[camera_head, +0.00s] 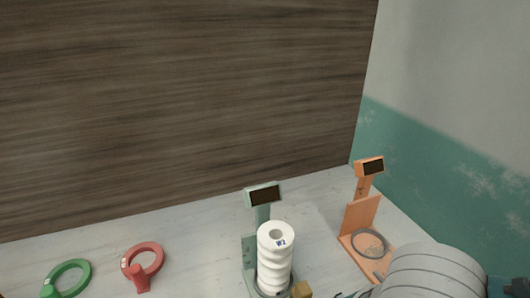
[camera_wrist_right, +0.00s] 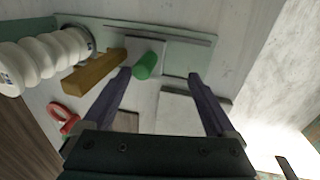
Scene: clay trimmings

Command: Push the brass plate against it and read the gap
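A white ribbed piece (camera_head: 275,262) marked "W2" stands upright on the green gauge stand (camera_head: 249,247), which has a dark display (camera_head: 264,196) on top; I cannot read any figure on it. The brass plate (camera_head: 301,290) shows at the lower edge, right beside the white piece. In the right wrist view the brass plate (camera_wrist_right: 95,72) lies between the white piece (camera_wrist_right: 45,58) and a green knob (camera_wrist_right: 148,62); I cannot tell whether plate and piece touch. My right gripper (camera_wrist_right: 160,75) is open, its fingertips on either side of the knob. My left gripper is not in view.
An orange stand (camera_head: 361,214) with a display and a grey ring stands to the right, close to my right arm. A red ring with a handle (camera_head: 143,262) and a green one (camera_head: 67,277) lie at the left. A brown panel rises behind the table.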

